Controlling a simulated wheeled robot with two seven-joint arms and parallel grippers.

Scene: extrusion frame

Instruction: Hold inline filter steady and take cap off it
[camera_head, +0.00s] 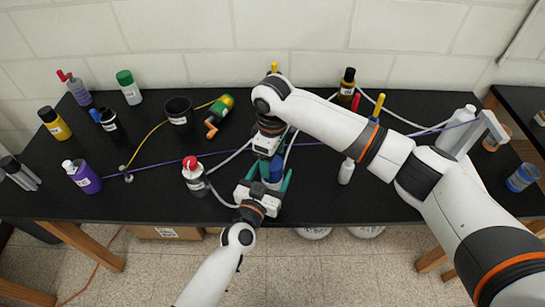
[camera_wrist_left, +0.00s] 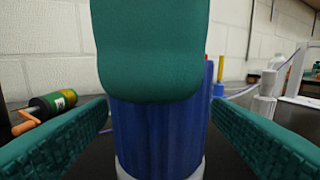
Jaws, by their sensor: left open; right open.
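A blue cylinder with a white lower edge, which looks like the inline filter with its cap (camera_wrist_left: 150,140), stands in the middle of the left wrist view. It shows partly in the head view (camera_head: 272,174), near the table's front edge. My left gripper (camera_head: 267,177) is open, with its green fingers on either side of the cylinder and visible gaps in the left wrist view. My right gripper (camera_head: 268,152) comes from above and is open. One green finger (camera_wrist_left: 152,50) of it covers the cylinder's upper part. Where cap and filter meet is hidden.
A red-topped bottle (camera_head: 195,175) stands close left of my left gripper. A white bottle (camera_head: 346,172) stands to the right. A green and yellow tool (camera_head: 219,108) lies behind left. Cables cross the black table (camera_head: 130,205). The front right of the table is clear.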

